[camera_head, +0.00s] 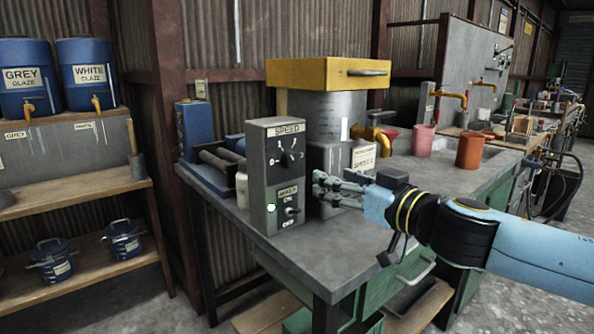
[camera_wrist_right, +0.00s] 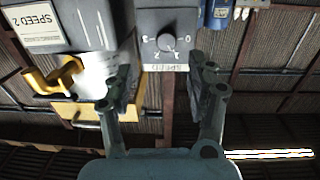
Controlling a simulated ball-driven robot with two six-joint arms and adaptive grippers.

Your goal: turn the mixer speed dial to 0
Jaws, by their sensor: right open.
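The speed dial (camera_head: 289,158) is a dark round knob on the upper front of a grey control box (camera_head: 260,180), under a SPEED label. In the right wrist view the dial (camera_wrist_right: 167,42) appears between and beyond my fingers, with numbers around it. I cannot tell its exact setting. My right gripper (camera_head: 322,188) is open and empty, to the right of the box and in front of the mixer base. Its two fingers (camera_wrist_right: 160,82) show apart in the wrist view, not around the dial. My left gripper is out of view.
The mixer (camera_head: 335,112) with yellow lid (camera_head: 315,73) and spout (camera_head: 372,134) stands behind. A pink bucket (camera_head: 423,140) and an orange one (camera_head: 468,152) stand farther right.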

